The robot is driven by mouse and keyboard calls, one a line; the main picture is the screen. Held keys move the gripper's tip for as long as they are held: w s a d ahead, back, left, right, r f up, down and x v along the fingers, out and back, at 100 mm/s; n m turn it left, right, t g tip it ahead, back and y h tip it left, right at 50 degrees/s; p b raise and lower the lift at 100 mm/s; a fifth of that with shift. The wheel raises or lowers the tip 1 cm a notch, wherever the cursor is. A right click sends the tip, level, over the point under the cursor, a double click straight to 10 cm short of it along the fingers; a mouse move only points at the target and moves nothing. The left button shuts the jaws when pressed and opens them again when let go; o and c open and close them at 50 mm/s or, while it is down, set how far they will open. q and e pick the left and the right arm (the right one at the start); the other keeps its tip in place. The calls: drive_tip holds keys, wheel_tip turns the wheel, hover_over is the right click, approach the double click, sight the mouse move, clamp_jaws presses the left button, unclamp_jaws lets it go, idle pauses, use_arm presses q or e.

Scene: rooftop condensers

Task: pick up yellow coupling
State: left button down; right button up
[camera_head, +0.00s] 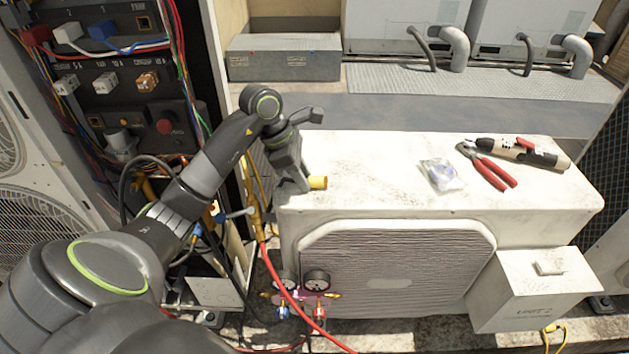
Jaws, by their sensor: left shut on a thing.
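The yellow coupling (318,183) is a small short cylinder at the left end of the white condenser's top. My left gripper (303,184) reaches down to it from the left and is shut on it. The gripper's fingers hide the coupling's left part. I cannot tell whether the coupling touches the condenser top or is just above it. My right gripper does not show.
The white condenser top (385,170) also holds a clear plastic bag (441,175), red-handled pliers (488,168) and a tan and black tool (522,152). An open electrical panel (110,70) with wires stands at left. Gauges (316,281) and a red hose (275,275) hang in front.

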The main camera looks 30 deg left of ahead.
use_arm(q)
drive_tip(key=shift+r, duration=0.1)
wheel_tip(320, 180, up, 10)
idle(0.4)
